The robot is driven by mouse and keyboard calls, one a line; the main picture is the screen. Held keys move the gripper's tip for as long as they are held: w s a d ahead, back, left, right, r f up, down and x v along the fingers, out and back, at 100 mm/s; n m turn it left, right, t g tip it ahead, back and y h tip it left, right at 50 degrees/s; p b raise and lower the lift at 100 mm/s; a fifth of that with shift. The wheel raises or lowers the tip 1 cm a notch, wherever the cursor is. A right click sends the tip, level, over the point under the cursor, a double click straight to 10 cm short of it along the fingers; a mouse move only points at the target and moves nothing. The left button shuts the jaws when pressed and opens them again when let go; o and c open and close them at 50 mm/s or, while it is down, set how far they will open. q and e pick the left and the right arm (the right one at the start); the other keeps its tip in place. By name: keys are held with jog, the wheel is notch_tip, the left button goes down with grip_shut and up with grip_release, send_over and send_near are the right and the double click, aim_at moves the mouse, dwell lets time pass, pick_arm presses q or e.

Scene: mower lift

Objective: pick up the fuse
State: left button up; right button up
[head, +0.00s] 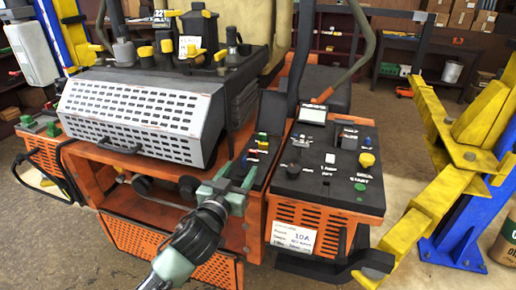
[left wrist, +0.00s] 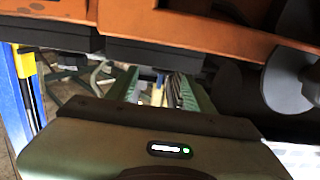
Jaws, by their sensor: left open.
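Small coloured pieces (head: 263,144), green, yellow, blue and red, sit in a row on a narrow black panel beside the orange mower's control box. They may be fuses, but I cannot tell which one is the fuse. My left gripper (head: 230,183) is open, low in front of this panel and apart from the pieces. In the left wrist view its green fingers (left wrist: 157,92) stand apart, pointing under a dark and orange edge; no held object is clear between them. My right gripper is not in view.
A perforated grey cover (head: 140,115) is on the left. Yellow lift arms (head: 450,140) and a blue post (head: 470,215) stand at right. Open floor lies beyond.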

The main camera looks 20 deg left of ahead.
aim_at(243, 165)
pick_arm(q)
jog(key=shift+w, duration=0.4)
jog(key=shift+w+d+r+p, duration=0.15)
jog(key=shift+w+p, duration=0.3)
jog(key=shift+w, duration=0.55)
jog(key=shift+w+r, duration=0.1)
jog(key=shift+w, duration=0.2)
jog(key=w+p, duration=0.1)
jog(key=w, duration=0.1)
jog(key=w+p, duration=0.1)
jog(key=shift+w+d+f, duration=0.15)
jog(key=shift+w+f, duration=0.05)
jog(key=shift+w, duration=0.15)
jog(key=shift+w+f, duration=0.1)
jog(key=shift+w, duration=0.35)
grip_shut()
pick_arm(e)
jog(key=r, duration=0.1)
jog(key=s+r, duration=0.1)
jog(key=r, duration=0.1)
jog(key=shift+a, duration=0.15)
